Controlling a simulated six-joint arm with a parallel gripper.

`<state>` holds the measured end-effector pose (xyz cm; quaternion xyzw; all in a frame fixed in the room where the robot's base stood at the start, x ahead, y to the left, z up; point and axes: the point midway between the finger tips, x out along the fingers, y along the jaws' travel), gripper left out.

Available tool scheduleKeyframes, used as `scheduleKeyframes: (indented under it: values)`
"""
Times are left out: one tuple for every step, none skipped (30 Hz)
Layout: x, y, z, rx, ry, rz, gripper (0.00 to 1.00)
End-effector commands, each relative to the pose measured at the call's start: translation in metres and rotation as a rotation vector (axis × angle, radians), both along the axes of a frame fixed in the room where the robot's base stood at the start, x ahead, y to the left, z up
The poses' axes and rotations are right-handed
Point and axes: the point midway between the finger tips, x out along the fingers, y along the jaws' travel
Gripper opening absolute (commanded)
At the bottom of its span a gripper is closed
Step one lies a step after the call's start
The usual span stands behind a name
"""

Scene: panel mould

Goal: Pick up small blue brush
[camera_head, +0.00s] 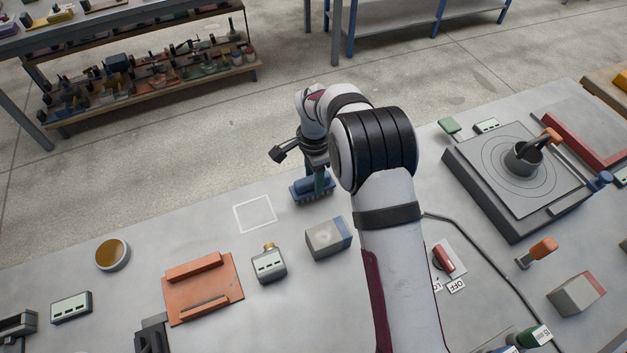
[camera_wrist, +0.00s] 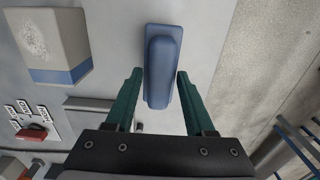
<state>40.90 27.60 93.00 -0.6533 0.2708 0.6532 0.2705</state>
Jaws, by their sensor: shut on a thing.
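The small blue brush (camera_head: 304,190) is at the far edge of the grey table in the head view, with part of it hidden by my gripper (camera_head: 319,184). In the wrist view the brush (camera_wrist: 162,62) shows its long rounded handle on a wider blue base. The green fingers of my gripper (camera_wrist: 158,76) are on either side of the handle, shut on it. I cannot tell whether the brush touches the table or is slightly above it.
A white square outline (camera_head: 255,214) is on the table left of the brush. A turntable (camera_head: 520,180) is to the right. Open floor lies beyond the table edge.

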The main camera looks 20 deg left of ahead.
Motion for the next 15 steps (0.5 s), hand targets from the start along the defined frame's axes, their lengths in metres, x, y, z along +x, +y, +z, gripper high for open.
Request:
scheduleKeyframes:
  values:
    - [0.000,0.000,0.006,0.001,-0.001,0.000,0.00]
    - [0.001,0.000,0.010,0.001,-0.003,0.001,0.00]
    - [0.001,0.001,0.017,0.002,-0.002,0.000,0.00]
    - [0.001,0.001,0.022,0.003,-0.003,0.000,0.00]
    - [0.001,0.001,0.028,0.003,-0.003,0.000,0.00]
    - [0.001,0.001,0.037,0.003,-0.004,0.000,0.00]
    - [0.001,-0.007,0.040,0.001,-0.001,-0.003,0.00]
    - [0.001,-0.014,0.044,0.001,-0.001,-0.002,0.00]
    - [0.002,-0.024,0.049,0.001,-0.001,-0.004,0.00]
    - [0.002,-0.030,0.053,0.001,-0.001,-0.003,0.00]
    - [0.003,-0.038,0.058,0.001,-0.001,-0.004,0.00]
    - [0.003,-0.047,0.063,0.001,-0.001,-0.003,0.00]
    - [0.004,-0.055,0.068,0.001,-0.001,-0.005,0.00]
    - [0.004,-0.062,0.072,0.001,-0.001,-0.004,0.00]
    - [0.004,-0.072,0.078,0.001,-0.001,-0.005,0.00]
